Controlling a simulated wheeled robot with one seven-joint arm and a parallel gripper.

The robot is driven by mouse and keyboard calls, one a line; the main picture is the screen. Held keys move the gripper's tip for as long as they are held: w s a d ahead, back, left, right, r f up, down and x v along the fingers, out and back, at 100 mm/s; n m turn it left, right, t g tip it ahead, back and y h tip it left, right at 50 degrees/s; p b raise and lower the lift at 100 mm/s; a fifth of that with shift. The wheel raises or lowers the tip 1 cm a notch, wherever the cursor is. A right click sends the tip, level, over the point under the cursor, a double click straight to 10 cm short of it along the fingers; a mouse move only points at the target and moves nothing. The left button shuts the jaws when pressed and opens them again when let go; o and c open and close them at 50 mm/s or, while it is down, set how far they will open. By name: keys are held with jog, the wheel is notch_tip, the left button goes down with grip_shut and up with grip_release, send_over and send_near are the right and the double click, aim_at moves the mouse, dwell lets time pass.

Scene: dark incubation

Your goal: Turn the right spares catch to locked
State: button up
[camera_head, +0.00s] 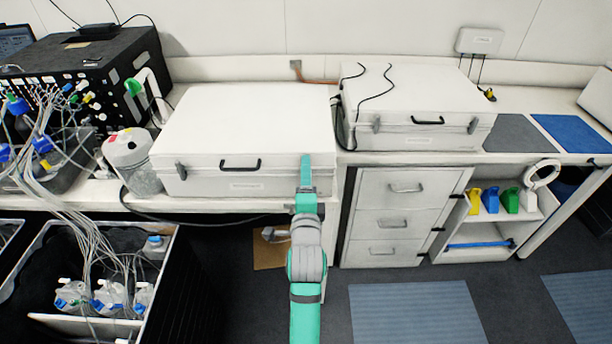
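A white case (245,113) with a black handle (240,164) stands on the bench left of centre, its lid down. Its left catch (181,171) is a small grey metal piece on the front face. My gripper (306,170) is at the right end of that front face, where a right catch would sit, and covers that spot. Its teal fingers show as one narrow upright shape, so I cannot tell whether they are apart or touch anything. The catch's position is hidden. The case label is too small to read.
A second white case (410,95) with its own handle and catches (473,125) stands to the right, with black cables on its lid. A white canister (133,160) stands left of the first case. Drawers (403,220) are below. The floor at right has blue-grey mats (415,315).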

jog(key=o, duration=1)
jog(key=shift+o, duration=0.2)
jog(key=shift+s, duration=0.1)
jog(key=s, duration=1.1)
